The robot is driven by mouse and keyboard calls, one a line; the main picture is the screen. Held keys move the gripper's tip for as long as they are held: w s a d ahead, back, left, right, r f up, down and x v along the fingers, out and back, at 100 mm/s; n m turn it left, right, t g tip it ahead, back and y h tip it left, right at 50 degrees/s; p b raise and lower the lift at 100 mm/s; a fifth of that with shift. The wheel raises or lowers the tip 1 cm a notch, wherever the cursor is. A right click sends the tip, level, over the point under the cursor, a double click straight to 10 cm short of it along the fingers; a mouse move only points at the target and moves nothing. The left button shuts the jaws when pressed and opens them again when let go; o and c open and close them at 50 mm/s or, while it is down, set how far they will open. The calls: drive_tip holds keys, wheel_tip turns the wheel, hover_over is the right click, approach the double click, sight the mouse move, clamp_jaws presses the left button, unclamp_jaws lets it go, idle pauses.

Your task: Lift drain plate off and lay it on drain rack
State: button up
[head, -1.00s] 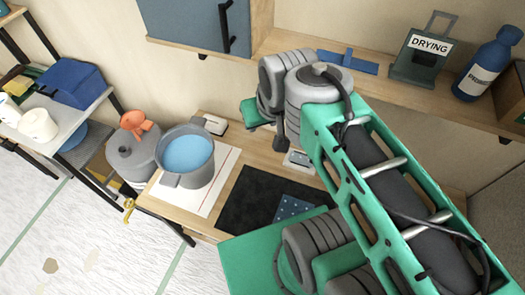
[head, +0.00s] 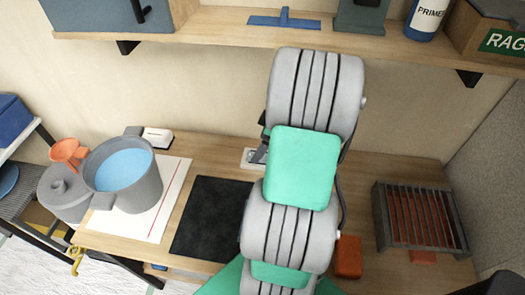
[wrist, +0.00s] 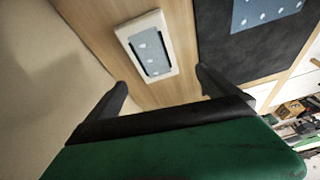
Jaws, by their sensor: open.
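A blue-grey speckled plate (wrist: 152,52) sits in a white frame (wrist: 173,70) on the wooden bench in the wrist view; it looks like the drain plate. Part of the white frame also shows in the head view (head: 248,158), left of my arm. My gripper (wrist: 161,80) is open and empty, its two dark fingers spread on the near side of the frame, apart from the plate. In the head view my arm mostly hides the gripper. A grey slatted rack (head: 378,222), likely the drain rack, stands at the bench's right end.
A black mat (head: 205,225) lies left of my arm; a blue speckled piece (wrist: 262,10) rests on it. A pot of blue liquid (head: 140,190) stands on a white sheet (head: 172,185). A reddish block (head: 347,257) is right of my arm. A shelf (head: 235,30) runs above.

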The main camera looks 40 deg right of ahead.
sight(249, 156)
drive_tip(key=shift+w+d+n, duration=0.1)
drive_tip(key=shift+w+n, duration=0.05)
drive_tip(key=shift+n, duration=0.45)
drive_tip(key=shift+w+f, duration=0.15)
drive_tip(key=shift+f, duration=0.1)
drive_tip(key=x, duration=0.7)
drive_tip(key=shift+w, duration=0.15)
drive_tip(key=c, duration=1.6)
drive_tip(key=shift+r+p, duration=1)
drive_tip(key=shift+r, duration=0.25)
drive_tip(key=shift+c, duration=0.2)
drive_tip(key=shift+r+p, duration=1.1)
drive_tip(key=shift+r, duration=0.9)
